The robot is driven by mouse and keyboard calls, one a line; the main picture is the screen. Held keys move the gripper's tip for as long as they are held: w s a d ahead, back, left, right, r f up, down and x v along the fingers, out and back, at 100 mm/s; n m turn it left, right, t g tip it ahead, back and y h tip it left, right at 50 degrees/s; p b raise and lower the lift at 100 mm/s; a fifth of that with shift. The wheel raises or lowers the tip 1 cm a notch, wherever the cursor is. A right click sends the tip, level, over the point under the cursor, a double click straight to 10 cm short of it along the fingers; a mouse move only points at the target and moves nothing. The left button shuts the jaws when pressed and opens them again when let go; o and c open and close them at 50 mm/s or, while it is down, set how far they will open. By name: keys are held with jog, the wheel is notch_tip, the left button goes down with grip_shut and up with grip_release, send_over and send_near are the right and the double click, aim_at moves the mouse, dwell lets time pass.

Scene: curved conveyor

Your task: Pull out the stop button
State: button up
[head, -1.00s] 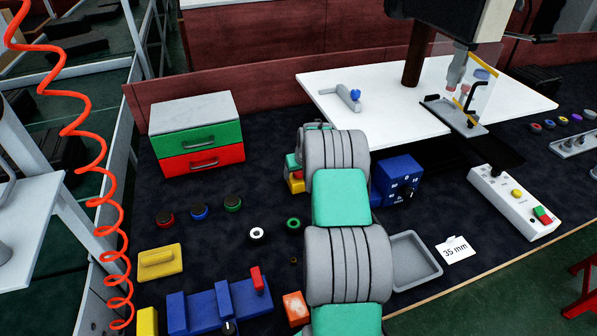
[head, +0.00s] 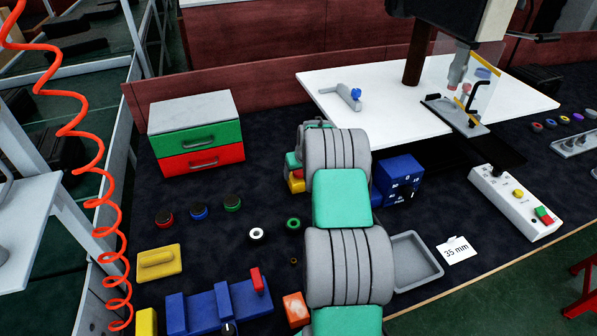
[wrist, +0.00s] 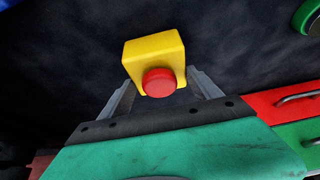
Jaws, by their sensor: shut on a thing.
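The stop button is a yellow box (wrist: 155,52) with a round red button (wrist: 159,82) on the face toward my gripper. It shows near the middle of the wrist view, and in the head view a small part of the yellow box (head: 297,186) shows left of my arm. My gripper (wrist: 161,79) has one finger on each side of the stop button and is shut on it. Whether the fingertips press on the box or the red knob is hard to tell. My arm hides most of this spot in the head view.
A drawer cabinet (head: 196,132) stands behind to the left. A blue box with a dial (head: 398,178) is close on the right of my arm. A grey tray (head: 415,262) lies nearby. Small round buttons (head: 198,211) and rings lie on the dark mat to the left.

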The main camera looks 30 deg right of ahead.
jog(key=shift+w+d+r, duration=0.1)
jog(key=shift+w+r, duration=0.1)
jog(key=shift+r, duration=0.4)
jog(key=shift+w+d+r, duration=0.1)
jog(key=shift+w+r, duration=0.1)
jog(key=shift+r, duration=0.9)
jog(key=shift+s+a+r, duration=0.1)
jog(key=shift+a+r, duration=0.05)
jog(key=shift+r, duration=0.2)
grip_shut()
jog(key=shift+s+f, duration=0.15)
jog(key=shift+f, duration=0.15)
jog(key=o, duration=1.5)
grip_release()
jog(key=shift+s+f, duration=0.15)
jog(key=shift+f, duration=0.1)
jog(key=shift+r+p, duration=1.25)
jog(key=shift+r, duration=2.3)
